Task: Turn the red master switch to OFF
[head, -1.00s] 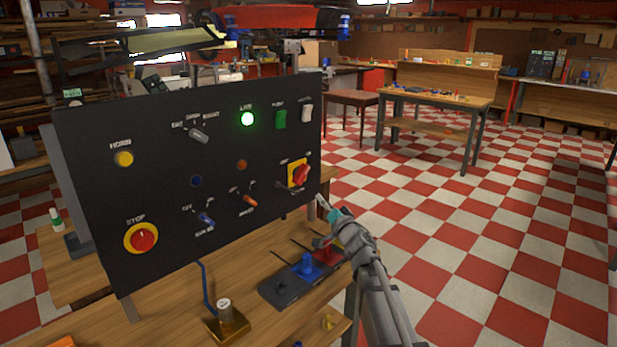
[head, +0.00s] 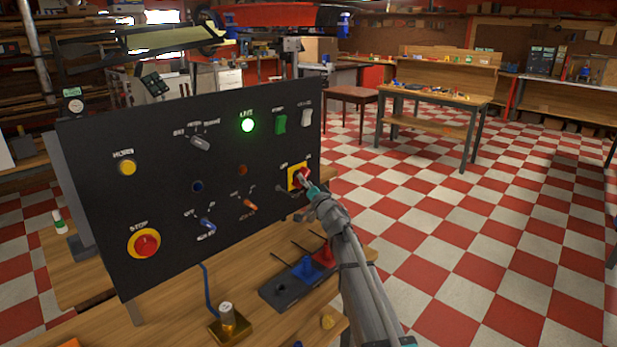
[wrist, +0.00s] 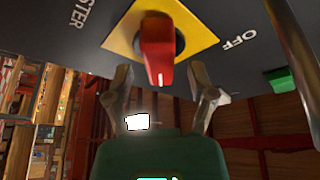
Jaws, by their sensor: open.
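The red master switch (head: 303,174) is a red handle on a yellow square plate at the right of the black panel. In the wrist view the red handle (wrist: 157,50) hangs from the yellow plate (wrist: 190,27), with "OFF" lettering to its right and "STER" to its left. My gripper (head: 302,183) is in front of the switch and partly covers it. In the wrist view my gripper (wrist: 162,85) is open, one finger on either side of the handle's lower end. I see gaps beside the handle; whether a finger touches it I cannot tell.
The black panel (head: 100,200) also carries a red stop button (head: 146,243), a yellow horn button (head: 127,167), a lit green lamp (head: 248,125) and small levers. A dark block with blue and red parts (head: 285,291) lies on the bench below. Open checkered floor lies to the right.

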